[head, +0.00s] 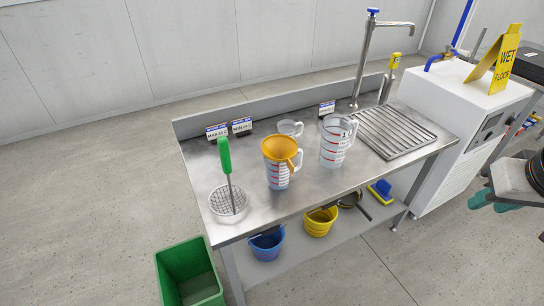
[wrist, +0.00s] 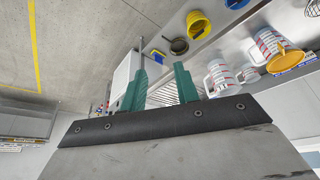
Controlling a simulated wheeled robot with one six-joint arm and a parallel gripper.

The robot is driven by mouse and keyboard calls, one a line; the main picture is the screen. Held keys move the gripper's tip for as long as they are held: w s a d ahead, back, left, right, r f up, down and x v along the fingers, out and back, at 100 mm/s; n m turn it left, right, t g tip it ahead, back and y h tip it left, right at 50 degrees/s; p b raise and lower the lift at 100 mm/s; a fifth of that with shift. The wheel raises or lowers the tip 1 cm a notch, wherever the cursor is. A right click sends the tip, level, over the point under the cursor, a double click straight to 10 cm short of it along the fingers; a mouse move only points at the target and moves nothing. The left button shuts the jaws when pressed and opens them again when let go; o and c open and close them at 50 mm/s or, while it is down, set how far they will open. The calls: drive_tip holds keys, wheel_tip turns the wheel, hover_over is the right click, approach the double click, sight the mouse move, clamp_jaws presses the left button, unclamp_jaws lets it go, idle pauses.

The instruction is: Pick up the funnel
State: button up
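The orange funnel (head: 281,148) sits in the mouth of a clear measuring jug (head: 278,178) with red marks, on the steel bench. In the wrist view the funnel (wrist: 288,62) is at the right edge, on its jug (wrist: 266,42). My gripper (head: 492,204) is at the far right of the head view, beyond the bench and well away from the funnel. Its teal fingers (wrist: 163,88) stand apart with nothing between them in the wrist view.
A larger jug (head: 338,142) stands right of the funnel, and a small clear jug (head: 290,129) behind it. A green-handled strainer (head: 228,200) is at left. A tall tap (head: 362,60) rises behind the drainboard (head: 396,132). A white cabinet (head: 462,115) stands between my gripper and the bench.

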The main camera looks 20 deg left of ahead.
drive_tip(key=w+a+f+n+t+y, duration=0.2)
drive_tip(key=w+a+f, duration=0.2)
drive_tip(key=w+a, duration=0.4)
drive_tip(key=n+t+y, duration=0.3)
drive_tip(key=n+y, duration=0.2)
drive_tip(key=y, duration=0.2)
approach(290, 166)
wheel_tip(290, 166, down, 2)
drive_tip(key=w+a, duration=0.2)
drive_tip(key=x, duration=0.7)
drive_tip(key=shift+w+r, duration=0.15)
drive_tip(key=shift+r, duration=0.1)
clamp_jaws()
